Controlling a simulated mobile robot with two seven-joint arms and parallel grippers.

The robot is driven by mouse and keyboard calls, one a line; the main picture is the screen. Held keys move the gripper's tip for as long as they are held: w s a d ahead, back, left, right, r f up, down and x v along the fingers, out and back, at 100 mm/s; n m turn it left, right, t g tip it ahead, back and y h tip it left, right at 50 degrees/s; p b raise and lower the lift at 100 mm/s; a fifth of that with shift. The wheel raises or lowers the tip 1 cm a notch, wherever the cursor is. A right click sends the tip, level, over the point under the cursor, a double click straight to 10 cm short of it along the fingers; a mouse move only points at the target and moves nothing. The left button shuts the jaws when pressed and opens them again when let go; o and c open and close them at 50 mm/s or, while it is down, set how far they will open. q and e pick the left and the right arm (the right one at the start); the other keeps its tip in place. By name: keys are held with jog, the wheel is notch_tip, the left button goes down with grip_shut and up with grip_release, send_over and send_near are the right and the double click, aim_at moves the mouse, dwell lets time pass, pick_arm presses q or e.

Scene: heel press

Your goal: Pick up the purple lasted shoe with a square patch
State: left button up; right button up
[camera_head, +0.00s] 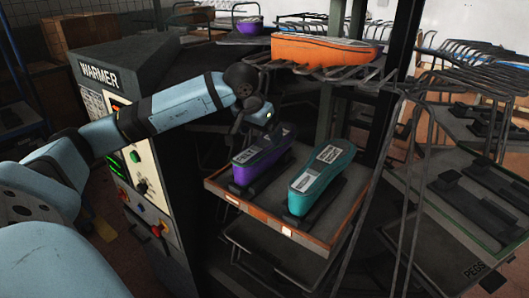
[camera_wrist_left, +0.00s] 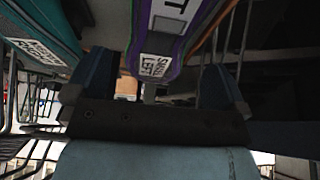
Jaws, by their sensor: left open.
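A purple lasted shoe (camera_head: 262,160) stands on a dark peg on the tray, with pale labels on its upward face. My left gripper (camera_head: 266,120) is open at the far end of this shoe. In the wrist view its fingers (camera_wrist_left: 156,82) stand apart on either side of the shoe's near end, and I see no grip on it. The far end of the shoe is partly hidden by the gripper in the head view. My right gripper is not in view.
A teal shoe (camera_head: 321,178) stands close on the right. The tray (camera_head: 273,229) has an orange edge. Above, a wire rack holds an orange shoe (camera_head: 322,51); a small purple shoe (camera_head: 249,26) is farther back. The warmer cabinet (camera_head: 150,185) stands left, a dark post right.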

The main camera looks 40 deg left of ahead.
aim_at(263, 145)
pick_arm(q)
jog(key=shift+w+f, duration=0.1)
jog(key=shift+f, duration=0.45)
jog(key=shift+s+p+x, duration=0.2)
jog(key=shift+p+x, duration=0.55)
jog(key=shift+x, duration=1.6)
jog(key=shift+s+d, duration=0.1)
jog(key=c, duration=1.4)
